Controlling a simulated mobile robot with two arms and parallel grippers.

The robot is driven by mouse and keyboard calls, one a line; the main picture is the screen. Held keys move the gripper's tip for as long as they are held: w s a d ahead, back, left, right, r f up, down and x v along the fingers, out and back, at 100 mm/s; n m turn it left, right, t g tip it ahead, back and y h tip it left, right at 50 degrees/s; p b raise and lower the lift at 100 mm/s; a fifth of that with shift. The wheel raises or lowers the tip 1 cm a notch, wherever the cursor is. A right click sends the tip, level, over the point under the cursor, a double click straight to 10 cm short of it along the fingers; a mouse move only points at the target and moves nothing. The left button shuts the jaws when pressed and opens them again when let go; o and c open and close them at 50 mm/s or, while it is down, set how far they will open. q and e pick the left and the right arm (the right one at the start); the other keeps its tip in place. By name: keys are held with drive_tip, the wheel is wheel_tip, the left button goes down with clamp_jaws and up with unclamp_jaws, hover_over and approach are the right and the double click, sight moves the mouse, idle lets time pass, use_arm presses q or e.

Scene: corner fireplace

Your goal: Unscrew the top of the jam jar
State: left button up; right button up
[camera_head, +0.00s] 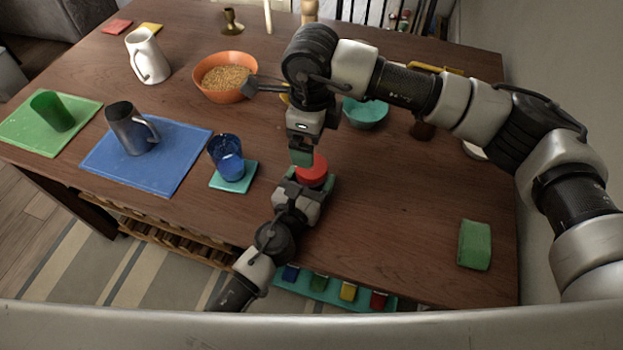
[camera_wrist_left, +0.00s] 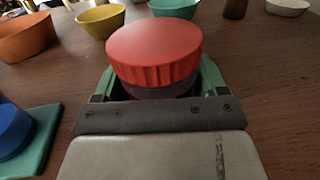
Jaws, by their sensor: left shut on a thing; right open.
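The jam jar (camera_wrist_left: 155,91) has a red lid (camera_head: 314,172) and stands near the middle of the table. In the left wrist view the red ribbed lid (camera_wrist_left: 155,50) sits on top of the dark jar, whose body is mostly hidden. My left gripper (camera_head: 302,188) is shut on the jar below the lid, with a green finger on each side. My right gripper (camera_head: 301,153) is open and points down just above and to the left of the lid. I cannot tell whether its fingers touch the lid.
A blue cup (camera_head: 226,158) on a teal coaster (camera_head: 235,182) stands left of the jar. An orange bowl (camera_head: 224,90) and a teal bowl (camera_head: 366,113) are behind. The table between jar and green block is clear.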

sight(311, 179)
use_arm(q)
drive_tip(key=shift+c, duration=1.5)
use_arm(e)
drive_tip(key=shift+m, duration=0.4)
drive_tip(key=m, duration=0.4)
drive_tip(key=shift+m, duration=0.3)
drive_tip(key=m, duration=0.5)
drive_tip(key=shift+m, duration=0.3)
drive_tip(key=m, duration=0.5)
drive_tip(key=shift+m, duration=0.4)
drive_tip(key=m, duration=0.5)
drive_tip(key=shift+m, duration=0.3)
drive_tip(key=shift+f, duration=4)
drive_tip(key=shift+c, duration=0.2)
